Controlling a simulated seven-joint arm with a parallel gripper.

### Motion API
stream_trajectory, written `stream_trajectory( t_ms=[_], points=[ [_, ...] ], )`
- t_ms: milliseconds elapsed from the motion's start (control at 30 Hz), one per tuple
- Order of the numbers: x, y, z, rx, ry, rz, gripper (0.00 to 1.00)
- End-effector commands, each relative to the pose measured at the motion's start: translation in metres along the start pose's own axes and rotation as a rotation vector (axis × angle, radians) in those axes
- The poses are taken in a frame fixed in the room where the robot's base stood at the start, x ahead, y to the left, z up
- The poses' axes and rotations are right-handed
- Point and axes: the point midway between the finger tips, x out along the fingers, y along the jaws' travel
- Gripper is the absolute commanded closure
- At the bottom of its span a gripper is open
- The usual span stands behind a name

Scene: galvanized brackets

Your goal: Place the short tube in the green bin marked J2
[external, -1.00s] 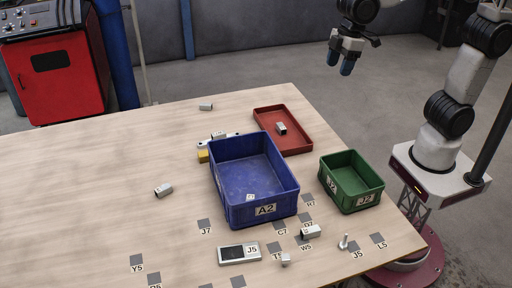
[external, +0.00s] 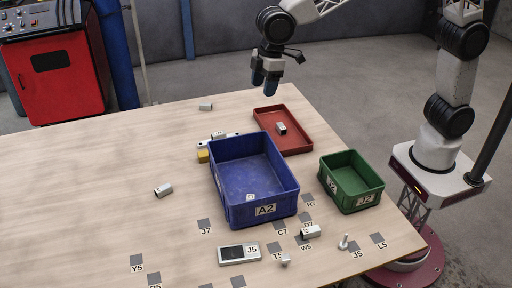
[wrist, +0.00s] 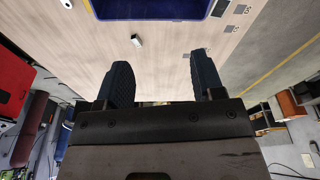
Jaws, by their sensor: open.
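Several small grey metal pieces that look like tubes lie about. One (external: 205,107) is at the table's far edge, one (external: 164,190) left of the blue bin, one (external: 281,128) in the red tray, and one (external: 311,232) near the front labels. I cannot tell which is the short tube. The green bin (external: 351,178) marked J2 stands at the table's right side and looks empty. My gripper (external: 264,86) is open and empty, high above the table's far edge, behind the red tray. In the wrist view, its fingers (wrist: 160,62) are apart, with a small grey piece (wrist: 136,40) on the table beyond.
A large blue bin (external: 254,172) marked A2 stands mid-table, left of the green bin. A shallow red tray (external: 300,145) lies behind it. The table's left part is mostly clear.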

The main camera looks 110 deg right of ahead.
Motion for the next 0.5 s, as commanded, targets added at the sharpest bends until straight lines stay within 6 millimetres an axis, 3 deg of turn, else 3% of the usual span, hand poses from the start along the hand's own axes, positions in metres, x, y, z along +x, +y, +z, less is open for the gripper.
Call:
stream_trajectory(
  t_ms=[500],
  points=[
    [0.080,0.045,-0.090,-0.051,-0.012,-0.011,0.38]
  ],
)
